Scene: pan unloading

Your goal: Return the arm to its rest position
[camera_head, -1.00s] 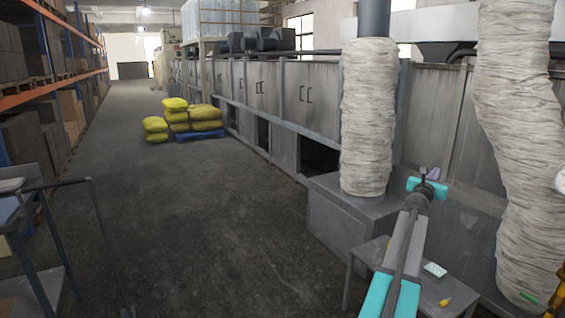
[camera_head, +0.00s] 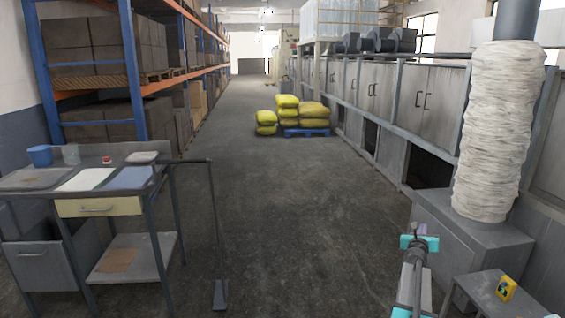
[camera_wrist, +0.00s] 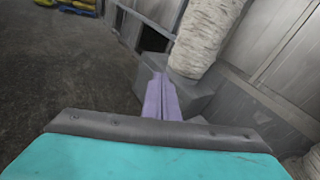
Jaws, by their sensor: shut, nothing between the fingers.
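My arm reaches up from the bottom right of the head view, with my gripper (camera_head: 422,230) at its end. In the wrist view my gripper's purple fingers (camera_wrist: 162,98) are together with nothing between them. They are in the air, with the grey box-shaped base of the machine and the floor behind them. Most of my arm below the wrist is out of the picture.
A small grey table (camera_head: 490,292) with a yellow item (camera_head: 506,288) stands at the lower right, near my arm. A wrapped white duct (camera_head: 492,130) rises behind it. A workbench (camera_head: 110,207) and a thin post (camera_head: 215,230) stand left. The middle aisle floor is clear.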

